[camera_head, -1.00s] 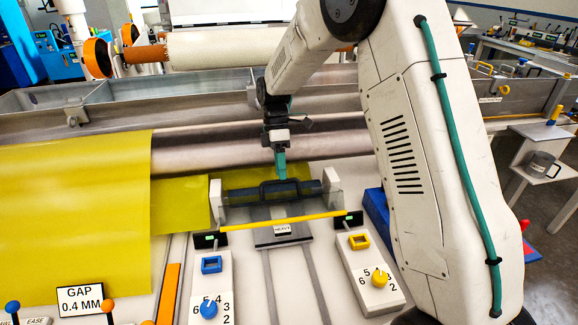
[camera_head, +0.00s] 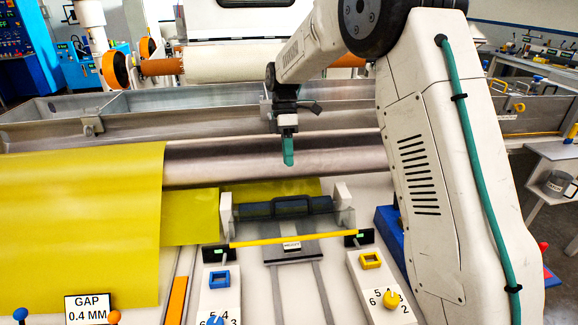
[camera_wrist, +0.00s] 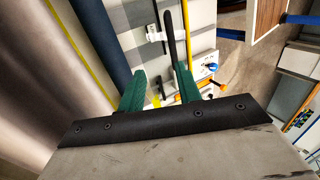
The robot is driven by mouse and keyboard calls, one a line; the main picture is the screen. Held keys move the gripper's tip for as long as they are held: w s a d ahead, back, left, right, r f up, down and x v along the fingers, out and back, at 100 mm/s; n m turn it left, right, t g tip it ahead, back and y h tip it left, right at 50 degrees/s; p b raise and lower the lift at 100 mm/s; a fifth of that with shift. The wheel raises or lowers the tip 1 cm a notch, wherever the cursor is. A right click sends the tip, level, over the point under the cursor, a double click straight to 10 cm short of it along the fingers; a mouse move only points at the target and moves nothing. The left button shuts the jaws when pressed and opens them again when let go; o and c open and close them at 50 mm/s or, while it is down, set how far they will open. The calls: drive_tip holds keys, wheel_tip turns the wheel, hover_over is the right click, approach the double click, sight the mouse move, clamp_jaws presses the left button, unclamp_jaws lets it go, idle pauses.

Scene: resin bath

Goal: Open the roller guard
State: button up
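The roller guard (camera_head: 262,210) is a dark bar with a raised handle (camera_head: 292,203), set between two white end blocks in front of the steel roller in the head view. It lies low and looks closed. My gripper (camera_head: 288,157) hangs above and slightly behind the handle in that view, apart from it, with teal fingers pointing down. In the wrist view my gripper (camera_wrist: 162,92) has its two fingers spread with nothing between them. A black bar (camera_wrist: 169,30) shows beyond the fingers there; I cannot tell if it is the guard's handle.
A yellow bar (camera_head: 295,239) crosses in front of the guard between two posts. Blue-knob (camera_head: 215,321) and yellow-knob (camera_head: 391,299) panels stand nearer. Yellow sheet (camera_head: 80,225) covers the left. The steel roller (camera_head: 330,155) and grey trough (camera_head: 190,107) lie behind.

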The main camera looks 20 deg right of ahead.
drive_tip(key=shift+a+r, duration=0.2)
drive_tip(key=shift+r, duration=0.05)
drive_tip(key=c, duration=0.7)
drive_tip(key=r, duration=0.1)
drive_tip(key=s+a+r, duration=0.1)
drive_tip(key=r, duration=0.1)
drive_tip(key=shift+s+a+r+n+t, duration=0.1)
drive_tip(key=shift+s+a+n+t, duration=0.2)
drive_tip(key=shift+a, duration=0.05)
clamp_jaws()
drive_tip(key=r+n+t+h, duration=0.1)
drive_tip(key=n+t, duration=0.3)
drive_tip(key=n, duration=0.6)
hover_over(284, 214)
drive_tip(key=s, duration=0.1)
drive_tip(key=f+n, duration=0.2)
drive_tip(key=f, duration=0.2)
drive_tip(key=f+n+t, duration=0.1)
drive_tip(key=f+n, duration=0.1)
drive_tip(key=f, duration=0.2)
drive_tip(key=f+n+t, duration=0.1)
drive_tip(key=f+n, duration=0.2)
drive_tip(key=f, duration=0.1)
drive_tip(key=shift+w+f, duration=0.2)
drive_tip(key=shift+w, duration=0.15)
